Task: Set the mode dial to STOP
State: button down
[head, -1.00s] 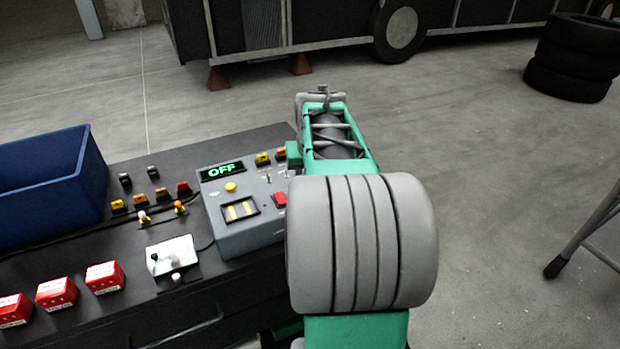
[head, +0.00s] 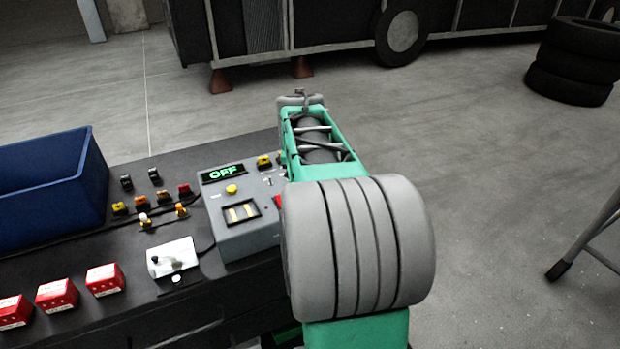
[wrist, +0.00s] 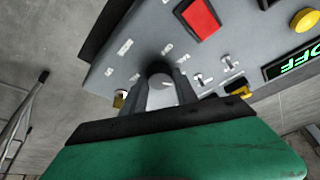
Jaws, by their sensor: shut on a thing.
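The grey control box (head: 248,238) sits on the dark bench, and its display (head: 226,172) reads OFF in green. In the wrist view the mode dial (wrist: 162,94) is a pale round knob on the box's face, ringed by small white labels too blurred to read surely. My gripper (wrist: 160,86) is shut on the dial, one finger on each side. Which label the dial points at cannot be told. In the head view my arm hides the dial and the gripper.
A red button (wrist: 198,18) and toggle switches (wrist: 230,63) lie near the dial. A yellow button (head: 232,189) sits below the display. A blue bin (head: 85,190) and red boxes (head: 57,295) stand on the bench to the left.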

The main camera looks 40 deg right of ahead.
jog(key=c, duration=1)
grip_release()
jog(key=shift+o, duration=0.2)
jog(key=v, duration=0.7)
jog(key=shift+s+r, duration=0.15)
jog(key=shift+r, duration=0.2)
jog(key=shift+a, duration=0.15)
jog(key=a+n+p, duration=0.1)
jog(key=a, duration=0.3)
jog(key=a+f+n, duration=0.1)
jog(key=a, duration=0.3)
jog(key=a+n+y+p, duration=0.1)
jog(key=a, duration=0.3)
jog(key=shift+s+f+n+t+p, duration=0.15)
jog(key=shift+f+n+t+p, duration=0.15)
jog(key=shift+n, duration=0.1)
jog(key=s+a+f+n+y+p, duration=0.1)
jog(key=s+a+f+n, duration=0.2)
jog(key=a, duration=0.5)
jog(key=s+a+f+n+y+p, duration=0.1)
jog(key=s+a+f+n, duration=0.2)
jog(key=s+a, duration=0.2)
jog(key=a, duration=0.3)
jog(key=shift+f, duration=0.2)
